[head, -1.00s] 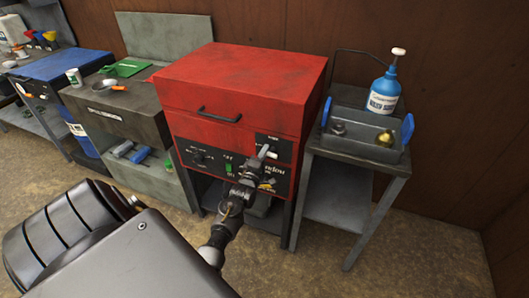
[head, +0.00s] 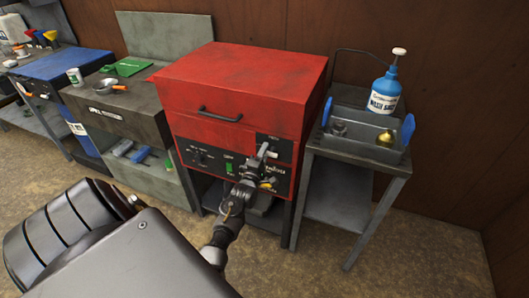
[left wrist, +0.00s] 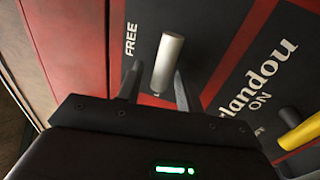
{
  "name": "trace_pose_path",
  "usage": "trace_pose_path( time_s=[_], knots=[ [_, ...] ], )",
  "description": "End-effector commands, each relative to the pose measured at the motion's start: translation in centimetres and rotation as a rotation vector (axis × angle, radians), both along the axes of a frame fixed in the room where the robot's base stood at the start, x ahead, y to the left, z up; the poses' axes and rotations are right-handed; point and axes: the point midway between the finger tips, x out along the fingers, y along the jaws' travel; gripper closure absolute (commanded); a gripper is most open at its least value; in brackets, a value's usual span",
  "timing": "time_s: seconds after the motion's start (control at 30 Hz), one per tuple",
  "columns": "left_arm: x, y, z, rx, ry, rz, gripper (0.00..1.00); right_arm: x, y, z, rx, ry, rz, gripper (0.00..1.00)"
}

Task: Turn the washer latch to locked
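The red washer (head: 235,90) stands in the middle of the head view, lid down. Its latch (head: 264,149) is on the dark front panel at the upper right. In the left wrist view the latch handle (left wrist: 167,62) is a grey cylinder beside the word FREE. My left gripper (head: 261,163) is at the latch. In the left wrist view its two fingers (left wrist: 158,88) stand apart on either side of the handle's lower end. A gap shows on the left side; contact on the right side is unclear. My right gripper is not in view.
A yellow-tipped knob (left wrist: 298,132) is close to the right of my left gripper, near the word ON. A green switch (head: 229,167) is left of the gripper. A grey side table (head: 345,190) with a tray and a blue bottle (head: 383,92) stands right of the washer.

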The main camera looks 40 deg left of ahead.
Motion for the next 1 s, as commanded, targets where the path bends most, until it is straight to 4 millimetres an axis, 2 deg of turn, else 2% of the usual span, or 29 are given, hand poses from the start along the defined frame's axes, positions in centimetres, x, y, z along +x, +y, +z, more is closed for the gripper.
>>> trace_pose_path(
  time_s=[0.27, 0.5, 0.7, 0.83, 1.0],
  knots=[
    [-0.6, -0.3, -0.3, 0.0, 0.001, -0.001, 0.64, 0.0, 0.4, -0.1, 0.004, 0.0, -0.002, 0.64],
    [-4.6, -1.7, -1.2, 0.0, 0.002, -0.001, 0.64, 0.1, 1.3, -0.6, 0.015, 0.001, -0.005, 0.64],
    [-8.0, -2.8, -1.8, 0.0, 0.001, 0.0, 0.64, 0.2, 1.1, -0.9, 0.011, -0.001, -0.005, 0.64],
    [-9.3, -3.3, -2.1, -0.001, 0.001, 0.001, 0.64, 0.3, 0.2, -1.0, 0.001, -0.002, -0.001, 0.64],
    [-10.0, -3.5, -2.1, 0.001, -0.001, 0.0, 0.64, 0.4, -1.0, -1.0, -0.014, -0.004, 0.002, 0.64]
  ],
)
